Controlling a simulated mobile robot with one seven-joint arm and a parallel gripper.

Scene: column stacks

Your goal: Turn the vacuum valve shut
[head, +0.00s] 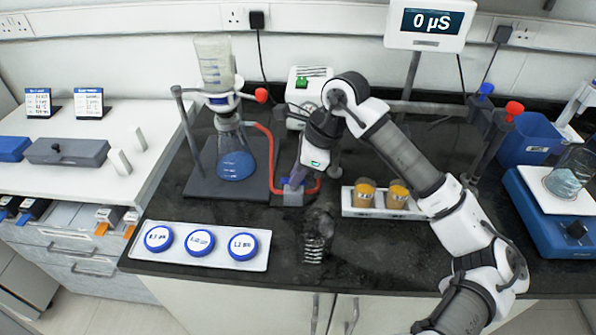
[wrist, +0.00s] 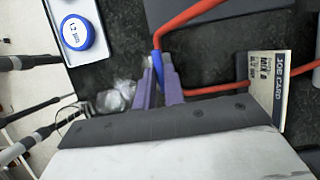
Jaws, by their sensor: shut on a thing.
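The vacuum valve shows in the head view as a small blue handle (head: 287,185) on a grey block (head: 292,198), joined to the red vacuum tubing (head: 268,150). My gripper (head: 295,178) reaches down over it from behind, its purple fingers at the handle. In the wrist view the blue handle (wrist: 158,68) lies between the fingertips of my gripper (wrist: 160,78), which is shut on it. The red tubing (wrist: 190,18) runs past close by. The fingers hide part of the handle, and its exact angle is hard to tell.
A filter flask (head: 236,160) with blue liquid stands on a dark stand left of the valve. A tray of blue-lidded dishes (head: 200,243) lies in front, beside clear glassware (head: 318,225). Amber jars (head: 381,194) sit to the right. A job card (wrist: 265,82) shows in the wrist view.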

